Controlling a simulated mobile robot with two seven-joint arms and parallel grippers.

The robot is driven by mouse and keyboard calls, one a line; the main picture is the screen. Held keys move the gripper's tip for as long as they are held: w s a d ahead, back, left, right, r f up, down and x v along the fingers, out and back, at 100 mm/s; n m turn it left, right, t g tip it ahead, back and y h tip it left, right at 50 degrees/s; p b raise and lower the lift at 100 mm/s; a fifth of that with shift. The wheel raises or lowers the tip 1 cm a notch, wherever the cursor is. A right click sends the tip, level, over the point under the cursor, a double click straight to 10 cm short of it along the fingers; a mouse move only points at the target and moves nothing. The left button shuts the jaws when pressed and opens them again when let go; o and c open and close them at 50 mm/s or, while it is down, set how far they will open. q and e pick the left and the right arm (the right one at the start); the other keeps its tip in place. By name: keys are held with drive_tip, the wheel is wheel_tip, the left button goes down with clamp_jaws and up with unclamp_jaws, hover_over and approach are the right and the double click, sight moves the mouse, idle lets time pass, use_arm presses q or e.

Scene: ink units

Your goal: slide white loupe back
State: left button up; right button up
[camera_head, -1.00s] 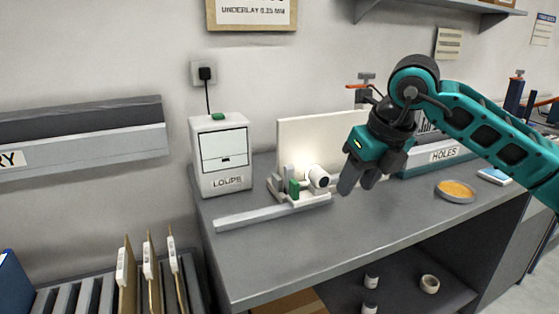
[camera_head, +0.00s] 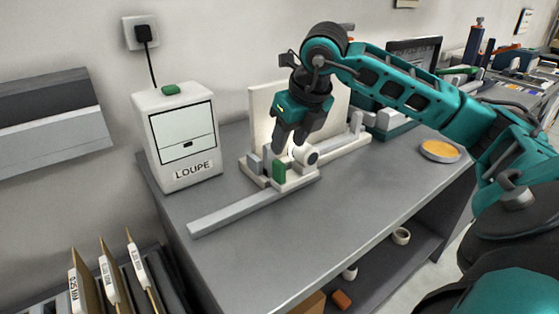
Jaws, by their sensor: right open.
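The white loupe (camera_head: 306,155), a short white cylinder with a dark round end, sits on a small pale fixture (camera_head: 258,178) with a green block (camera_head: 279,172) at its left. My left gripper is not in view.
A white box labelled LOUPE (camera_head: 180,138) stands at the left back of the bench. An upright cream panel (camera_head: 262,105) is behind the fixture. A dish with orange contents (camera_head: 440,150) lies to the right. The bench front (camera_head: 330,215) is clear.

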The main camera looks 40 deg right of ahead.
sight(280, 163)
drive_tip(key=x, duration=0.7)
drive_tip(key=shift+w+f, duration=0.1)
drive_tip(key=shift+w, duration=0.05)
drive_tip(key=shift+c, duration=0.4)
clamp_jaws()
